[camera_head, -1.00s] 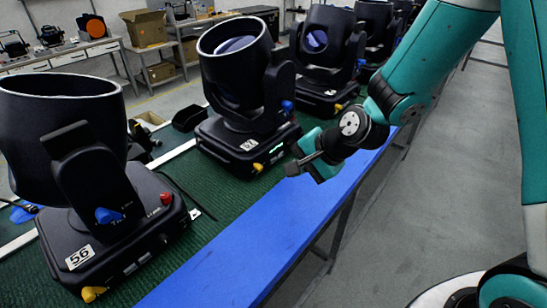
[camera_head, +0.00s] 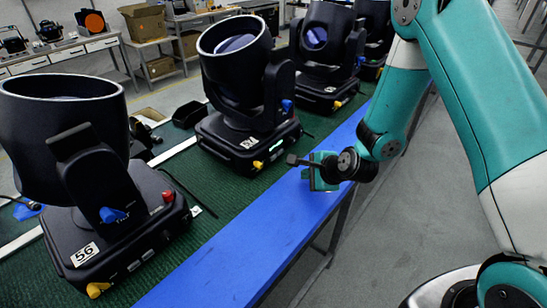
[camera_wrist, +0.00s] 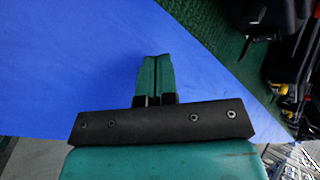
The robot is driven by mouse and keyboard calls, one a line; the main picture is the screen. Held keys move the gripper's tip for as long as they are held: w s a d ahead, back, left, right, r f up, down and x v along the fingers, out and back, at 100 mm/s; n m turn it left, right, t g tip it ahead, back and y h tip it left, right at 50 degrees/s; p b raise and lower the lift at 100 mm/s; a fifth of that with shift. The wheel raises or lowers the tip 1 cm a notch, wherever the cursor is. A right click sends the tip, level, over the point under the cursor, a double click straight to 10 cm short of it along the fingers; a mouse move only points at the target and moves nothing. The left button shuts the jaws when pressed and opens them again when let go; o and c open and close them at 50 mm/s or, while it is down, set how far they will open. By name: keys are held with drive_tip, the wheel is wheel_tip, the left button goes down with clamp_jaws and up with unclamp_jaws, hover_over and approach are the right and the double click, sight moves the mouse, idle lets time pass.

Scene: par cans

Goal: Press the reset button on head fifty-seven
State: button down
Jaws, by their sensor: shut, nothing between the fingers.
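The nearest lamp head (camera_head: 105,190) at the left carries the label 56 (camera_head: 84,253), a red button (camera_head: 168,196) and a blue knob (camera_head: 112,215). The second head (camera_head: 236,85), behind it along the row, has a label (camera_head: 248,143) too small to read for sure; it stands where fifty-seven would follow. A green light (camera_head: 277,147) shows on its base; I cannot make out a red button there. My gripper (camera_head: 312,178) is shut and empty, over the blue strip right of the second head's base, apart from it. The wrist view shows the closed green fingers (camera_wrist: 155,75) against blue.
The blue edge strip (camera_head: 235,240) runs along the green bench mat (camera_head: 200,172). More heads (camera_head: 327,50) stand farther along the row. A yellow connector (camera_head: 258,165) sticks out at the second head's base.

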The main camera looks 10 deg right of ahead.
drive_tip(key=shift+w+a+p, duration=0.15)
drive_tip(key=shift+w+a, duration=0.6)
drive_tip(key=shift+w, duration=0.25)
drive_tip(key=shift+w+a+p, duration=0.15)
drive_tip(key=shift+w+a, duration=0.55)
drive_tip(key=shift+w, duration=0.3)
drive_tip(key=shift+w+a+p, duration=0.15)
drive_tip(key=shift+w+a, duration=0.6)
drive_tip(key=shift+w, duration=0.25)
drive_tip(key=shift+w+a, duration=0.25)
drive_tip(key=shift+w, duration=0.1)
drive_tip(key=shift+w+a, duration=0.2)
drive_tip(key=shift+w, duration=0.1)
idle(0.3)
idle(0.4)
drive_tip(key=shift+s+d, duration=0.45)
drive_tip(key=shift+s, duration=0.2)
drive_tip(key=shift+s+d+b, duration=0.25)
drive_tip(key=shift+s+d, duration=0.5)
drive_tip(key=shift+s, duration=0.25)
drive_tip(key=shift+s+d+b, duration=0.25)
drive_tip(key=shift+s+d, duration=0.45)
drive_tip(key=shift+s, duration=0.3)
drive_tip(key=shift+r, duration=0.1)
